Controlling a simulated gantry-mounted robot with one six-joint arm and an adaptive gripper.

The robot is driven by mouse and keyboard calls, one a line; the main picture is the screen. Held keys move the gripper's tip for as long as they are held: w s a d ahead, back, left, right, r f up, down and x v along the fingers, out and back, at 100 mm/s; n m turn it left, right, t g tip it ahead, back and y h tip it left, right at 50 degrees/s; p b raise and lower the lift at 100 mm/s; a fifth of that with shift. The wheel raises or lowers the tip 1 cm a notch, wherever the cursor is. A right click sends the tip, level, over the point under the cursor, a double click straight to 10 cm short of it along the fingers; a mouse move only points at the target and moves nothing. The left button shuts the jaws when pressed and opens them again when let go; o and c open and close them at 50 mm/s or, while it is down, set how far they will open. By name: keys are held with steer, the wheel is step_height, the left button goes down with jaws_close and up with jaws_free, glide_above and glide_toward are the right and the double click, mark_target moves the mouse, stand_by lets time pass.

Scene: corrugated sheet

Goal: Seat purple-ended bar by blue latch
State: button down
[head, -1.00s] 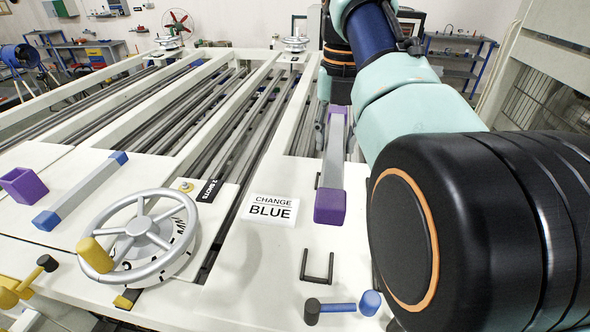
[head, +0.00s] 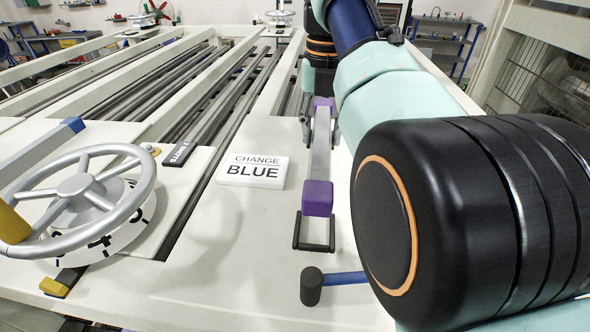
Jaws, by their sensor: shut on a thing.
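The purple-ended bar (head: 320,160) is a grey bar with a purple block at each end, at right of centre, pointing away from me. My gripper (head: 321,132) is shut around its shaft toward the far end; my arm partly hides it. The near purple end appears just beyond the black U-shaped bracket (head: 315,247) and overlaps its upper part in the picture. I cannot tell whether the bar touches the surface. The blue latch (head: 345,278), a blue rod with a black knob (head: 311,286), lies in front of the bracket; my arm hides its right end.
A white sign (head: 252,171) reading "CHANGE BLUE" stands left of the bar. A grey handwheel (head: 85,190) with a yellow knob is at left. A blue-ended bar (head: 45,150) lies behind it. The white panel between sign and latch is clear.

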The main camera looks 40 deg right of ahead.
mark_target(322, 128)
step_height(322, 128, down, 7)
steer(key=b, duration=0.5)
steer(key=shift+r, duration=0.35)
steer(key=shift+f, duration=0.2)
steer(key=c, duration=0.7)
jaws_free()
steer(key=shift+o, duration=0.2)
step_height(322, 128, up, 13)
steer(key=p, duration=1.2)
steer(key=shift+f, duration=0.3)
